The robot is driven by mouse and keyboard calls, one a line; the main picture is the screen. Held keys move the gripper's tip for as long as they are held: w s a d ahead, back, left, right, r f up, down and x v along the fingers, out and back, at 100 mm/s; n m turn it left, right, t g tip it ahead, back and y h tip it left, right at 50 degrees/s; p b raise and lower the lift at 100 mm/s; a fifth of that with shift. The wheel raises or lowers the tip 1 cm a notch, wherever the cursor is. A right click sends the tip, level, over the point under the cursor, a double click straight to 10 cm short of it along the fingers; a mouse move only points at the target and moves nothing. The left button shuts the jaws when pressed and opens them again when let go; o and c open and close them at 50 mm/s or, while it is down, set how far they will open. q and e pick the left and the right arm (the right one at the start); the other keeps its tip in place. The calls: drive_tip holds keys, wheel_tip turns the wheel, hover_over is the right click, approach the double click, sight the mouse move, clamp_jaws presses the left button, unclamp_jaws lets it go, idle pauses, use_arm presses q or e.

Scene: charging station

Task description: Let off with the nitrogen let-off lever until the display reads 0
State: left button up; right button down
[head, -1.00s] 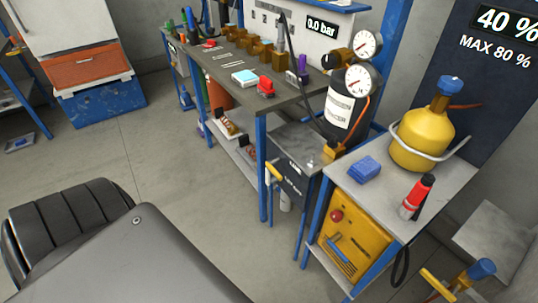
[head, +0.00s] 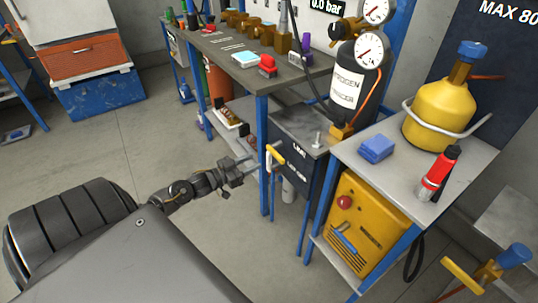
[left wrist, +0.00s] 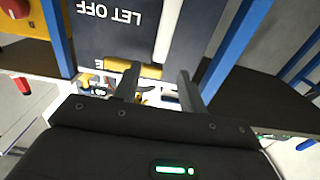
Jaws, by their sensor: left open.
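The yellow-handled lever (head: 274,155) sits on the front of a dark box (head: 302,160) below the black nitrogen bottle (head: 346,85). My left gripper (head: 246,168) is open, just left of the lever in the head view and apart from it there. In the left wrist view the two fingers (left wrist: 158,88) are spread, with a yellow bar (left wrist: 135,69) near their tips, probably the lever handle. The panel (left wrist: 110,35) there reads LET OFF upside down. The display (head: 328,6) is cut by the top edge; its digits are hard to read. My right gripper is out of view.
A workbench (head: 235,72) with a blue leg (head: 263,150) stands beside the lever.

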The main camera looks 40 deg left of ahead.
sight(267, 155)
use_arm(q)
drive_tip(key=x, duration=0.8)
drive_tip(key=shift+b, duration=0.3)
clamp_jaws()
